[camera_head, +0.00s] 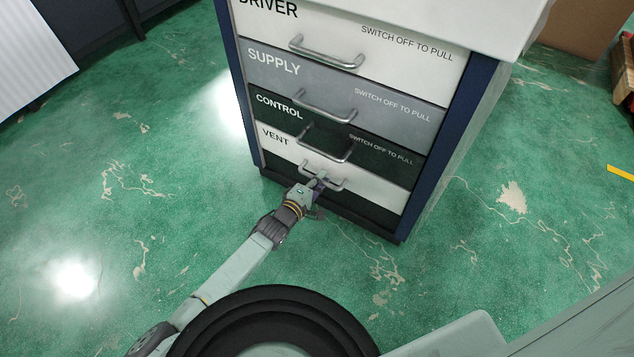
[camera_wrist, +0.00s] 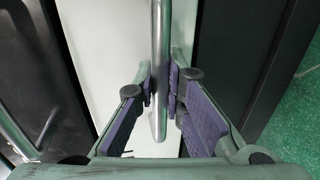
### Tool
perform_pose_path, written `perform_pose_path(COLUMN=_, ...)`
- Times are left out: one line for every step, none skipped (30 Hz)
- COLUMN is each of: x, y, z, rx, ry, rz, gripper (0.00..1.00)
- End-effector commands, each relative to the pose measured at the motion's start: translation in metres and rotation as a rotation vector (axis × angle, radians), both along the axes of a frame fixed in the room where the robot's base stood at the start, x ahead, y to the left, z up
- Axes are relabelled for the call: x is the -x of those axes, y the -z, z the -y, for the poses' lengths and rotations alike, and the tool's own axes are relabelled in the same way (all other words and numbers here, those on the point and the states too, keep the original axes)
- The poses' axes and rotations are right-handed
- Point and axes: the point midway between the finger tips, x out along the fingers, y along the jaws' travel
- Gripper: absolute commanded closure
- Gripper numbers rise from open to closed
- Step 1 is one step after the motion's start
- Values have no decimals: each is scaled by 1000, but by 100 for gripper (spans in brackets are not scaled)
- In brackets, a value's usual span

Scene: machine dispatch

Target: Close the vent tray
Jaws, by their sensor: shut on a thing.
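The vent tray (camera_head: 278,146) is the lowest white drawer of the cabinet, marked VENT. Its front looks about in line with the drawers above, but I cannot tell whether a small gap is left. Its metal handle (camera_head: 338,187) runs across the front. My gripper (camera_head: 317,183) reaches it from the lower left. In the wrist view my gripper (camera_wrist: 163,88) has its purple-padded fingers on either side of the handle bar (camera_wrist: 159,35), shut on it. The white tray front (camera_wrist: 110,35) is behind the bar; the fingers hide part of it.
Above are the dark CONTROL drawer (camera_head: 283,115), the grey SUPPLY drawer (camera_head: 290,75) and the white DRIVER drawer (camera_head: 300,25), each with a handle. The cabinet has dark blue sides (camera_head: 484,75). Green floor (camera_head: 130,150) is open on the left and right.

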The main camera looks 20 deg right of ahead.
Motion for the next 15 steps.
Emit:
perform_pose_path(x=-1, y=-1, z=0, rx=3, ry=-2, rz=1, gripper=100)
perform_pose_path(x=-1, y=-1, z=0, rx=3, ry=-2, rz=1, gripper=100)
perform_pose_path(x=-2, y=-1, z=0, rx=3, ry=-2, rz=1, gripper=100)
perform_pose_path(x=-2, y=-1, z=0, rx=3, ry=-2, rz=1, gripper=88)
perform_pose_path(x=-1, y=-1, z=0, rx=3, ry=-2, rz=1, gripper=86)
perform_pose_path(x=-1, y=-1, z=0, rx=3, ry=-2, rz=1, gripper=83)
perform_pose_path(x=-1, y=-1, z=0, rx=3, ry=-2, rz=1, gripper=81)
perform_pose_path(x=-1, y=-1, z=0, rx=3, ry=-2, rz=1, gripper=79)
perform_pose_path(x=-1, y=-1, z=0, rx=3, ry=-2, rz=1, gripper=77)
perform_pose_path(x=-1, y=-1, z=0, rx=3, ry=-2, rz=1, gripper=75)
perform_pose_path(x=-1, y=-1, z=0, rx=3, ry=-2, rz=1, gripper=73)
perform_pose_path(x=-1, y=-1, z=0, rx=3, ry=-1, rz=1, gripper=70)
perform_pose_path(x=-1, y=-1, z=0, rx=2, ry=-1, rz=1, gripper=69)
perform_pose_path(x=-1, y=-1, z=0, rx=2, ry=-1, rz=1, gripper=69)
perform_pose_path(x=-1, y=-1, z=0, rx=2, ry=-1, rz=1, gripper=69)
